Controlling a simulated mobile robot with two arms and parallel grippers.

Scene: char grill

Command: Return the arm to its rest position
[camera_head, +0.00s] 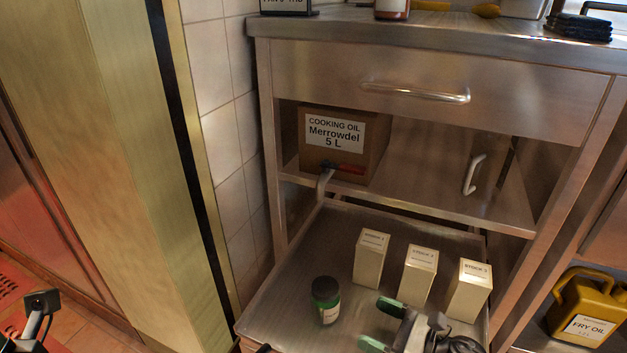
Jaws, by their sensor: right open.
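My right gripper (377,324) is at the bottom of the head view, over the front of a metal tray (300,262). Its two green-tipped fingers are apart with nothing between them. A green jar with a dark lid (326,300) stands upright on the tray, just left of the fingers and apart from them. Part of my left arm (42,303) shows at the lower left corner, over the floor; its fingers are too cut off to read.
Several pale cartons (371,260) stand in a row on the tray, close behind and right of the right gripper. A cooking oil box (340,145) sits on the shelf above. A yellow fry oil can (585,308) is at right. A wall panel (110,150) stands left.

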